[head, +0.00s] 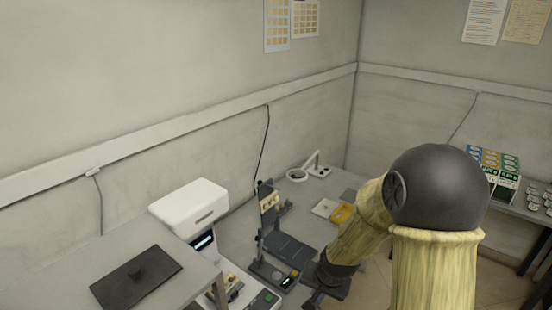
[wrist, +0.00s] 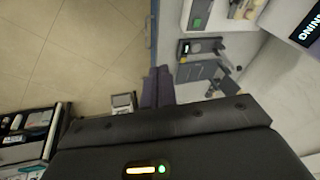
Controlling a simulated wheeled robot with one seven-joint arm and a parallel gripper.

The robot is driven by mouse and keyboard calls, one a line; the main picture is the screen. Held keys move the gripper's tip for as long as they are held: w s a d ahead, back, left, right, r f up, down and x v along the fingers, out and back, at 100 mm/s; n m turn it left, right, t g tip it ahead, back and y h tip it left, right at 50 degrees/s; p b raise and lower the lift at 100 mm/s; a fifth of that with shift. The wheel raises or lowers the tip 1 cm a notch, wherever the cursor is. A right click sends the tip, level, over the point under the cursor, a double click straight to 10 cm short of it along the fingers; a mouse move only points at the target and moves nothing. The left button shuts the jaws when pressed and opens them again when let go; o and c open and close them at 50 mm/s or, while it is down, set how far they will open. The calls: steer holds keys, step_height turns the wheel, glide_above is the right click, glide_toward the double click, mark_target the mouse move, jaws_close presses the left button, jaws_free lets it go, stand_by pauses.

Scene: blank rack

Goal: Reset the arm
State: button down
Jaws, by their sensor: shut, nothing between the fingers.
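My gripper (wrist: 158,72) shows in the wrist view as two dark fingers pressed together, with nothing between them. Behind them, the wide dark gripper body with a lit indicator fills the bottom of that view. The fingers hang beside the edge of a grey bench, with tiled floor on their left. In the head view my arm, with yellowish links and a dark round joint, covers the lower right. It bends down towards the bench, and the gripper there is mostly hidden by the frame edge and the arm.
A dark upright stand (head: 287,247) is on the bench close left of my arm. A white machine (head: 190,207) and a dark plate (head: 136,278) are further left. A yellow dish (head: 342,213) lies behind the arm. Coloured boxes (head: 492,160) stand on the right-hand table.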

steer(key=s+d+r+n, duration=0.2)
steer(key=s, duration=0.4)
steer(key=s+d+r+n+g+h+b, duration=0.1)
steer(key=s+d+r+n, duration=0.1)
steer(key=s, duration=0.4)
steer(key=shift+d+r+n+b, duration=0.3)
steer(key=shift+r, duration=0.4)
steer(key=shift+w+f, duration=0.1)
stand_by(1.6)
